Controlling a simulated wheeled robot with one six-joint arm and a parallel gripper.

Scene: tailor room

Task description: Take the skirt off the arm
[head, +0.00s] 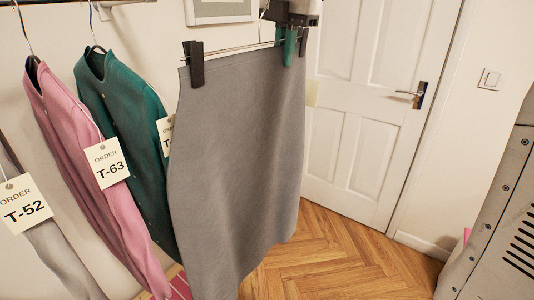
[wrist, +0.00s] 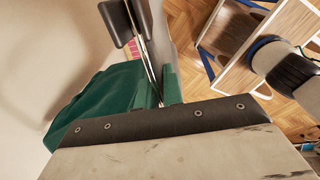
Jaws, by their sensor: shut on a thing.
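The grey skirt (head: 240,150) hangs upright from a thin metal clip hanger (head: 232,50) in the head view. A black clip (head: 194,64) grips its left top corner. My gripper (head: 294,48), with green fingers, is at the right end of the hanger, at the top of the view. It is shut on the hanger. In the wrist view the hanger's rods (wrist: 149,58) run down to my gripper (wrist: 161,98), with a black clip (wrist: 122,22) at the top. The arm that the task names cannot be made out.
A white door (head: 365,110) stands behind. A grey metal body (head: 500,215) is at right. Wooden floor (head: 330,260) shows between.

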